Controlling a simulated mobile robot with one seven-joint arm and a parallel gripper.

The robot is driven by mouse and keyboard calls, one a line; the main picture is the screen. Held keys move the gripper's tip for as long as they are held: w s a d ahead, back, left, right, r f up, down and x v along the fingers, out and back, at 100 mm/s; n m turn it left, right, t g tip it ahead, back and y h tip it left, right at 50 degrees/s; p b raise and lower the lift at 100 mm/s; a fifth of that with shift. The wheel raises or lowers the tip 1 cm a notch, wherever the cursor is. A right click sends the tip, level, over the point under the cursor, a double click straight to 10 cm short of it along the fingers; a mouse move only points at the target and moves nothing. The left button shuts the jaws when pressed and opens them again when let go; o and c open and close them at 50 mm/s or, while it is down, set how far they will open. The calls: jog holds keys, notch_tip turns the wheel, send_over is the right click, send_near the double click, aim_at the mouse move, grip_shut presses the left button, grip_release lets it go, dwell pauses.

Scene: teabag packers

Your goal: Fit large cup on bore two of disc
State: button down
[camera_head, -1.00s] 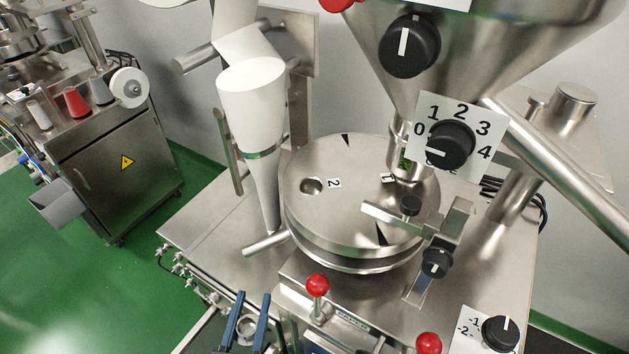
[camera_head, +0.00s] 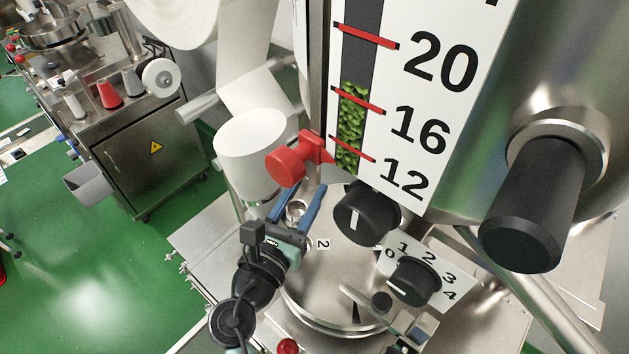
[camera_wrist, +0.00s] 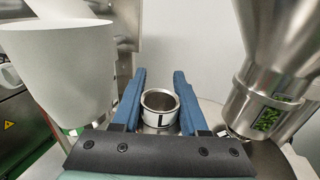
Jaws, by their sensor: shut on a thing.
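The large cup (camera_head: 297,209) is a short steel ring. In the wrist view the cup (camera_wrist: 160,121) carries an "L" mark and sits between the blue fingers. My gripper (camera_head: 304,192) is shut on it; the gripper also shows in the wrist view (camera_wrist: 160,76). The steel disc (camera_head: 338,278) lies below and right of the gripper, with its "2" label (camera_head: 323,244) just right of the fingers. Bore two is hidden behind my gripper. The cup appears over the disc's left part; the gap beneath it cannot be told.
A black dial (camera_head: 413,280) and a clamp bar (camera_head: 368,307) are at the right.

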jog(key=shift+w+d, duration=0.15)
jog(key=shift+p, duration=0.35)
notch_tip(320, 180, down, 4)
jog(key=b, duration=0.3)
jog(key=shift+f+b, duration=1)
jog(key=shift+f+b, duration=0.45)
jog(key=shift+f, duration=0.55)
dwell(1.3)
jog(key=c, duration=0.7)
grip_release()
jog(key=shift+c, duration=0.2)
jog(key=o, duration=0.4)
jog(key=shift+f, duration=0.1)
